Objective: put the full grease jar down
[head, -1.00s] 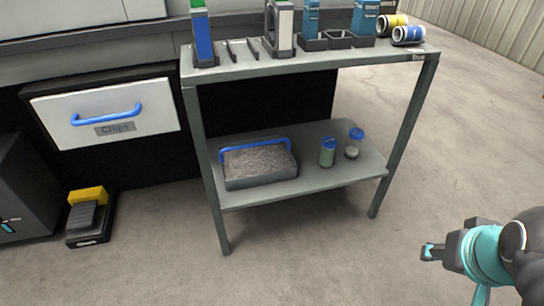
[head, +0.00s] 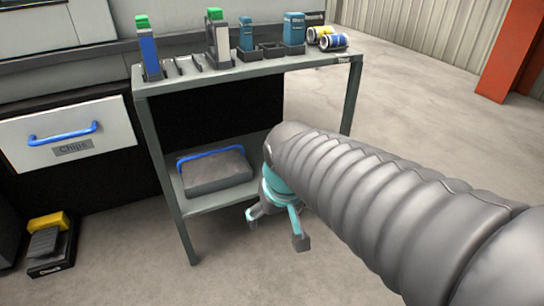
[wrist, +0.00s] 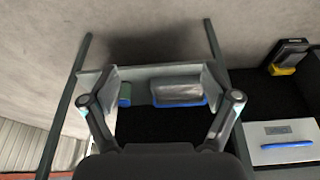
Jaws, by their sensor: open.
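A green-filled jar (wrist: 125,94) stands on the lower shelf of the cart, partly hidden beside a finger in the wrist view. The second, clearer jar is not visible now, and my arm covers the jars' spot in the head view. I cannot confirm the fill level from these frames. My gripper (head: 275,229) is open and empty, in front of the lower shelf's right part. In the wrist view its fingers (wrist: 162,85) are spread wide with nothing between the pads; the shelf lies beyond them.
A grey chip bin (head: 215,171) with a blue handle sits on the lower shelf (head: 219,200). The cart's top (head: 210,77) bears bottles, holders and two rolls. A drawer (head: 70,138) labelled Chips and a yellow-black pedal (head: 50,243) are at left. The front floor is clear.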

